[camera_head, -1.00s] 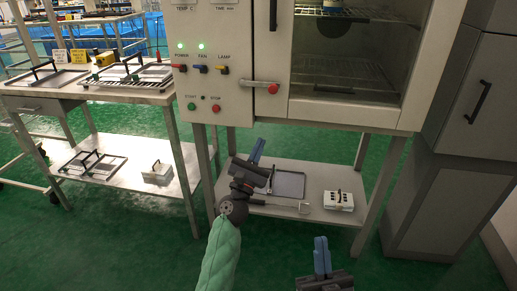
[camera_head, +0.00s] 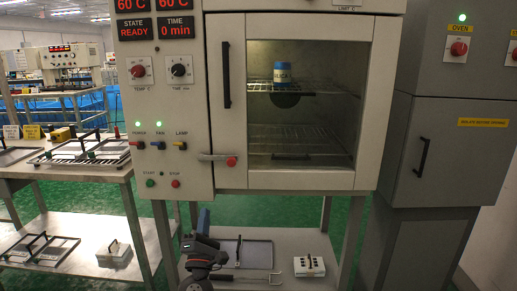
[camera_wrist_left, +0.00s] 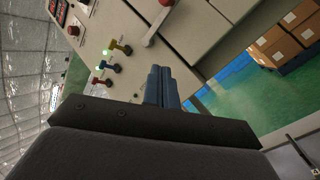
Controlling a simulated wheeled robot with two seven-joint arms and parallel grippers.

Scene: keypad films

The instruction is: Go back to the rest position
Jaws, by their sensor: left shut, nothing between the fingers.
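My left gripper (camera_head: 203,222) is low in the head view, in front of the lower shelf under the oven. Its blue fingers are shut with nothing between them. In the left wrist view the closed fingers (camera_wrist_left: 162,88) point toward the oven's control panel, apart from it as far as I can tell. The oven (camera_head: 290,180) stands ahead with its door closed. Its displays read 60 C, READY and 0 min. A blue-capped jar (camera_head: 282,73) stands on the upper rack inside. My right gripper is not in the head view.
A lower shelf (camera_head: 285,240) holds a grey tray (camera_head: 250,252) and a small white block (camera_head: 309,266). A steel bench (camera_head: 95,172) with racks stands left. A grey cabinet (camera_head: 450,145) stands right. Stacked cartons (camera_wrist_left: 290,35) show in the left wrist view.

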